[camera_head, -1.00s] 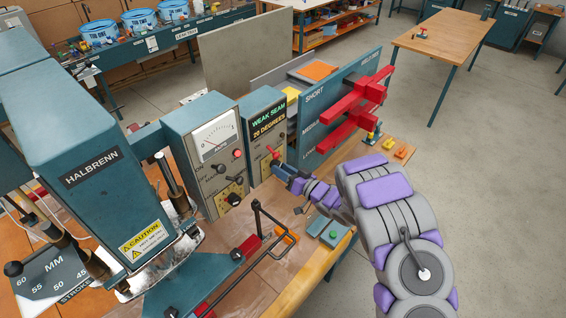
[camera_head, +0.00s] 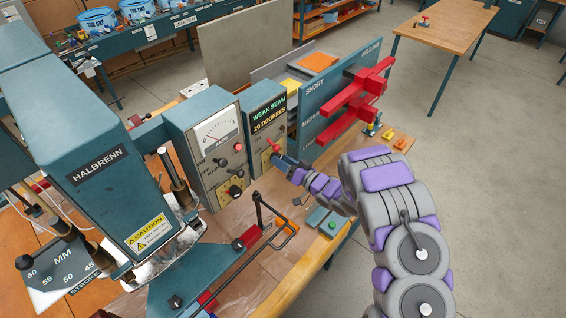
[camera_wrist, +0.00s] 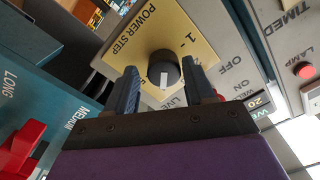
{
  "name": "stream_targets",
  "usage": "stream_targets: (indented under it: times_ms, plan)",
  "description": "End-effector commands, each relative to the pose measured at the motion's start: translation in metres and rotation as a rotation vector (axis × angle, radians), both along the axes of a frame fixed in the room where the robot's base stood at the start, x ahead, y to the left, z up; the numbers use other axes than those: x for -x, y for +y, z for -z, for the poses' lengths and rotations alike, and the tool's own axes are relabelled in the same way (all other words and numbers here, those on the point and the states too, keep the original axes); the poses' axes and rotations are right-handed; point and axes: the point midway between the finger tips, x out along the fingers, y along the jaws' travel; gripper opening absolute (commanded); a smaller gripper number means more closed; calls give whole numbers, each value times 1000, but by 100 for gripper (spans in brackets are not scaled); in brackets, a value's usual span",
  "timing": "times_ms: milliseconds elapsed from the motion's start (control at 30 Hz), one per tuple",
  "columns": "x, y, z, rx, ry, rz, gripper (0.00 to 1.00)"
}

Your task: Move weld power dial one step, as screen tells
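The weld power dial (camera_wrist: 165,72) is a black round knob with a white mark on a yellow "POWER STEP" plate (camera_wrist: 146,36) in the wrist view. A "1" shows on the plate; other step marks are hidden or unclear. My gripper (camera_wrist: 163,78) is open, with one blue finger on each side of the knob; I cannot tell whether they touch it. In the head view my gripper (camera_head: 279,158) is at the lower front of the control box and hides the dial. The screen (camera_head: 269,117) reads "WEAK SEAM" and seemingly "20 DEGREES".
A red lever (camera_head: 272,146) stands just above my gripper. A gauge box (camera_head: 205,150) is to the left. The blue board (camera_head: 340,100) with red bars is close on the right.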

Motion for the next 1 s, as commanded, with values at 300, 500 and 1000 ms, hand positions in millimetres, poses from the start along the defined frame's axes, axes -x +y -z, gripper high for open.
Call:
stream_targets:
  times_ms: [300, 500, 1000]
  plan:
    - [2, 1, 0, 1, 1, -3, 65]
    - [9, -10, 1, 3, 3, -1, 65]
    - [74, -94, 3, 5, 6, 2, 65]
